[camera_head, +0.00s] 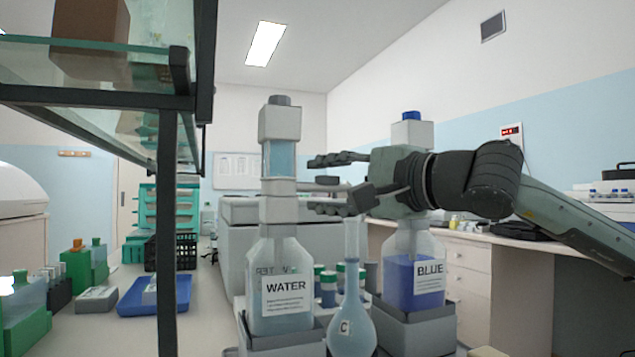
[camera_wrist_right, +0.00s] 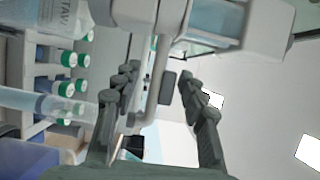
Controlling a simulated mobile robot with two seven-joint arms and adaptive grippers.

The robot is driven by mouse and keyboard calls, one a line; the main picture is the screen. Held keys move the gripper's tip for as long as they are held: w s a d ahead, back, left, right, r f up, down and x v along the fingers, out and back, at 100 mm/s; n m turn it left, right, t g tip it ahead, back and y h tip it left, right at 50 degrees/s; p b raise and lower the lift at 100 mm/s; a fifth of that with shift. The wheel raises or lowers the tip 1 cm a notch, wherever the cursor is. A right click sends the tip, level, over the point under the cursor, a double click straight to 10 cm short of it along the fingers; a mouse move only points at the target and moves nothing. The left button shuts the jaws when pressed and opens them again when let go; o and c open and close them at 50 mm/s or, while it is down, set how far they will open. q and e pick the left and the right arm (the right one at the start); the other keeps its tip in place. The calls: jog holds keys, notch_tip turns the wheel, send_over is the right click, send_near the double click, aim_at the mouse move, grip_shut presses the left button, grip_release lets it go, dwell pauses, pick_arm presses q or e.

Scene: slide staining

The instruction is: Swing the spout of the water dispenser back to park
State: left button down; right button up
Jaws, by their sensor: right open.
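The water dispenser (camera_head: 280,207) stands on a bottle labelled WATER (camera_head: 284,290), with a clear cylinder in its upper part. Its thin pale spout (camera_head: 308,187) points right from the body, toward my right gripper (camera_head: 322,182). My right gripper is open around the spout, one finger above and one below in the head view. In the right wrist view the spout (camera_wrist_right: 157,75) and a dark tab (camera_wrist_right: 168,88) lie between the spread fingers; I cannot tell whether they touch. The spout's tip is partly hidden by the gripper in the head view. My left gripper is not in view.
A round flask labelled C (camera_head: 351,325) stands in front, its neck below my right gripper. A BLUE bottle (camera_head: 415,275) with a dispenser stands to the right. Green-capped vials (camera_head: 328,287) stand between the bottles. A glass shelf with a dark post (camera_head: 167,230) is at left.

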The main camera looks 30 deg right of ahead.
grip_shut()
dwell(0.7)
